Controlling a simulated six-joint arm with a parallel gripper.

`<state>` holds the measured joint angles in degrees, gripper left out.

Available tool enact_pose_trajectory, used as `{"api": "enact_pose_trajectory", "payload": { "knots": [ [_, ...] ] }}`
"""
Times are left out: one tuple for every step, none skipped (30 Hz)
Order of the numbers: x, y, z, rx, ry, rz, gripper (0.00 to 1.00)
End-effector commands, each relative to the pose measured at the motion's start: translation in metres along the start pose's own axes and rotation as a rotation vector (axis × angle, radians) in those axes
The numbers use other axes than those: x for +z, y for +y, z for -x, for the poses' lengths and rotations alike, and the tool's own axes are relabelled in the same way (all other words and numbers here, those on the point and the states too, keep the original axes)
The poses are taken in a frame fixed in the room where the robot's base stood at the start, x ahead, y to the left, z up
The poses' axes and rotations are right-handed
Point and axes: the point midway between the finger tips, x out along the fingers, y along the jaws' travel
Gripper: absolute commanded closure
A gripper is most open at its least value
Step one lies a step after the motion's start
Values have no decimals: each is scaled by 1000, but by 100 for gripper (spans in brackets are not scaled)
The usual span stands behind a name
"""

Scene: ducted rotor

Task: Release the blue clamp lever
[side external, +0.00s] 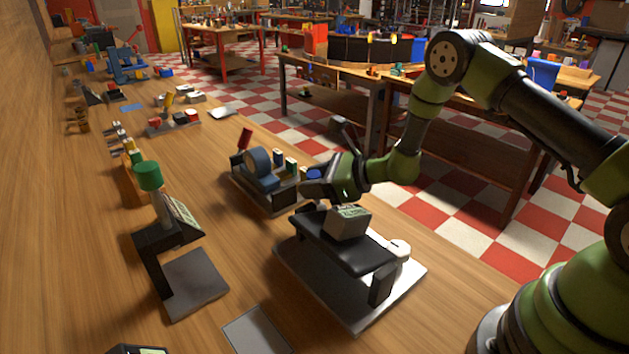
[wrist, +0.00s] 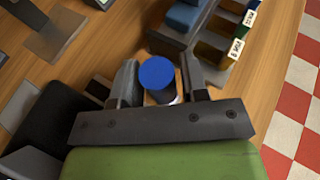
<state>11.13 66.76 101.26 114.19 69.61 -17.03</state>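A round blue cap (wrist: 157,73), apparently the top of the blue clamp lever, stands between my gripper's fingers in the wrist view. A pale part shows under it; the rest is hidden. The cap also shows in the side view (side external: 314,174), beside my fingers. My gripper (side external: 316,190) reaches in low from the right, at the far end of a black raised platform (side external: 340,246). In the wrist view, my gripper (wrist: 162,84) has its fingers apart, one on each side of the cap. Whether they touch it cannot be told.
A rotor fixture (side external: 262,168) with a blue ring, a red-tipped lever and small labelled blocks stands just beyond my gripper. A pale labelled block (side external: 347,221) sits on the platform. A green-topped post stand (side external: 149,178) is at left. Bare wood (side external: 225,238) lies between them.

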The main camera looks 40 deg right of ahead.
Motion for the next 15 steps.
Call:
{"api": "enact_pose_trajectory", "payload": {
  "knots": [
    [0,0,0,0,0,0,47],
    [0,0,0,0,0,0,45],
    [0,0,0,0,0,-1,45],
    [0,0,0,0,0,-1,45],
    [0,0,0,0,-1,-1,45],
    [0,0,0,0,-1,-1,45],
    [0,0,0,0,-1,-1,45],
    [0,0,0,0,-1,-1,45],
    [0,0,0,0,-1,-2,45],
    [0,0,1,0,0,-2,45],
    [0,0,2,0,0,-2,45],
    [0,0,5,0,0,-3,45],
    [0,0,8,0,0,-3,45],
    [0,-1,11,-1,0,-3,45],
    [0,-1,17,-2,0,-3,45]
  ]
}}
